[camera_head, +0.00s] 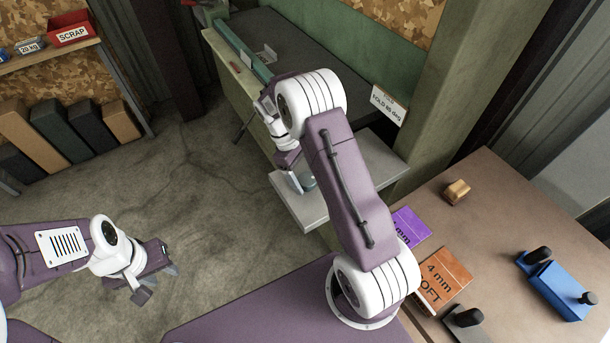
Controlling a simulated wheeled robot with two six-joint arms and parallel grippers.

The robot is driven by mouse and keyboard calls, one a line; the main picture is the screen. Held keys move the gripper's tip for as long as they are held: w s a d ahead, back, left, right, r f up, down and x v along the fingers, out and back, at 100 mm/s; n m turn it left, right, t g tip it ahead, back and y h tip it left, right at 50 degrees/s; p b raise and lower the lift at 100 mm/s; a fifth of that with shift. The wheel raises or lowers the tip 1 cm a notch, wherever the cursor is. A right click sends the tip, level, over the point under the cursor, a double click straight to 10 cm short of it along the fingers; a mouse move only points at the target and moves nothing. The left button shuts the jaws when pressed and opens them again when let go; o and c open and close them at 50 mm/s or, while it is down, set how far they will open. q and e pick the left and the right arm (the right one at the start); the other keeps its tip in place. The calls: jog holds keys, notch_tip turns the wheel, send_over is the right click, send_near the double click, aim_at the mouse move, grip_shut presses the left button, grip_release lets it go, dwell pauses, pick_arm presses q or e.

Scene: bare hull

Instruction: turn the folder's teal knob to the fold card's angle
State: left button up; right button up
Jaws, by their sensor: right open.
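The folder (240,95) is a bench with a dark top and a teal bar along its left edge. A small grey-teal round piece (307,181), possibly the knob, shows on this plate, mostly hidden by my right arm. My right gripper (294,180) is open, pointing down right beside it; I cannot tell whether they touch. The white fold card (388,106) reads "FOLD" and an angle in degrees, too small to read surely. My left gripper (158,284) is open and empty above the floor.
A shelf with a red SCRAP bin (70,30) stands upper left. The floor between is clear.

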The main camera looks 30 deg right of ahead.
jog(key=v, duration=0.9)
jog(key=shift+b, duration=0.4)
jog(key=s+a+r+m+t+y, duration=0.1)
jog(key=s+a+r, duration=0.1)
jog(key=s+r, duration=0.45)
jog(key=s+a+f+m+t+y, duration=0.1)
jog(key=s+a+f+m+t, duration=0.1)
jog(key=s+f+m, duration=0.4)
jog(key=shift+s+a+f+t+y, duration=0.35)
jog(key=shift+s+f+t, duration=0.55)
jog(key=shift+s+f, duration=0.8)
jog(key=shift+d+r, duration=0.1)
